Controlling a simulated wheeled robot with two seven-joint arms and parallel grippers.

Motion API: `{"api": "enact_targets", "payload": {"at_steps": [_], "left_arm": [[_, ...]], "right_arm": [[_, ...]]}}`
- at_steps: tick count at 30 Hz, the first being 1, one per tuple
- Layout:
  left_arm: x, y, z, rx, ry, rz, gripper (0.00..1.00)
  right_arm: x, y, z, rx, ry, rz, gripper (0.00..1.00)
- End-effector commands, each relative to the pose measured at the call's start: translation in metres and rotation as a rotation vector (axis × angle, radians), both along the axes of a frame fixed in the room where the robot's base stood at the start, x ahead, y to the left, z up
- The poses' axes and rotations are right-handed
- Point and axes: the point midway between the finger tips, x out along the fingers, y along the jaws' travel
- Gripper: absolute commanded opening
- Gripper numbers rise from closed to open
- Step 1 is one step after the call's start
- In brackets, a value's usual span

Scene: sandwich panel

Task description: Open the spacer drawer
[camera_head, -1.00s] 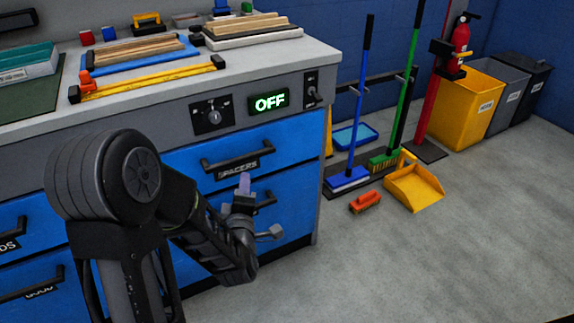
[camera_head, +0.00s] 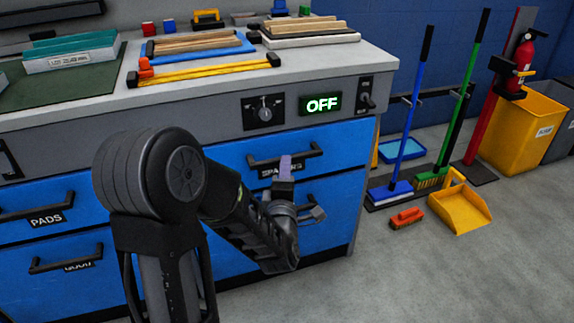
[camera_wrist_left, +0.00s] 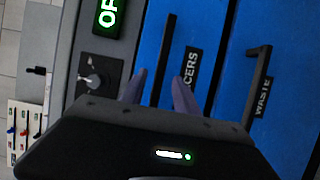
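The spacer drawer (camera_head: 345,142) is the blue upper drawer under the OFF display. It looks shut, and its label is partly covered by my finger in the head view. Its black bar handle (camera_head: 308,154) runs across the front. My left gripper (camera_head: 286,167) is at this handle with its purple-grey fingers pointing at the drawer front. In the left wrist view the fingers (camera_wrist_left: 158,85) are apart, one on each side of the handle bar (camera_wrist_left: 166,62). I cannot tell whether they touch it. My right gripper is in neither view.
A drawer labelled WASTE (camera_wrist_left: 238,62) with its own handle sits just below. A knob panel (camera_head: 264,112) and the OFF display (camera_head: 321,104) are above. Wood strips and yellow bars lie on the worktop. An orange brush (camera_head: 407,218) and yellow dustpan (camera_head: 460,208) lie on the floor to the right.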

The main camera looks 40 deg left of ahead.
Motion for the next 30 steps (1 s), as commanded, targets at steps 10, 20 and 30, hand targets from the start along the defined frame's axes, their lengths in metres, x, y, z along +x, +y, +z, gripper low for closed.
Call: {"api": "enact_targets", "payload": {"at_steps": [10,20,30], "left_arm": [[0.041,0.027,-0.001,0.002,0.000,0.001,0.36],[0.045,0.029,0.000,0.001,0.000,0.000,0.36],[0.045,0.029,0.000,0.001,0.000,0.000,0.09]], "right_arm": [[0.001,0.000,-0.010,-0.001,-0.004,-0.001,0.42],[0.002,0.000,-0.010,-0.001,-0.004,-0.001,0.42],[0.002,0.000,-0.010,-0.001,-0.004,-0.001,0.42]]}}
